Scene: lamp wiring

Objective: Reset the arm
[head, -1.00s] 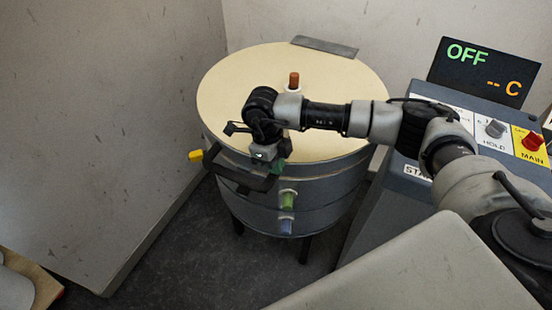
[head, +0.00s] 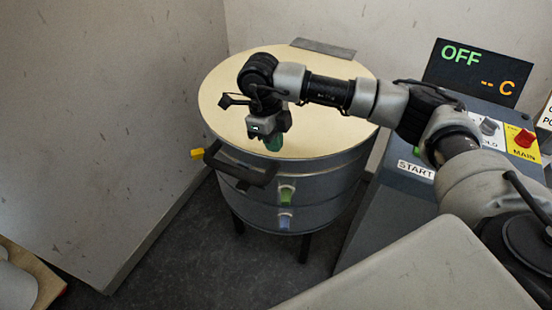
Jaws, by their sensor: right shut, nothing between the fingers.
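My right arm comes in from the right, over the control panel and the round drum. My right gripper (head: 273,141) points down in front of the drum's cream lid (head: 325,130), just above and behind the dark handle (head: 240,168). Its green-tipped fingers are shut and hold nothing. The lid lies flat on the grey drum (head: 325,188). My left gripper is out of view.
The control panel (head: 400,195) on the right has a START label, knobs and a red MAIN switch (head: 525,138). Its display (head: 475,72) reads OFF and "-- C". A yellow tab (head: 197,154) sticks out at the drum's left. Walls stand close at the left and back.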

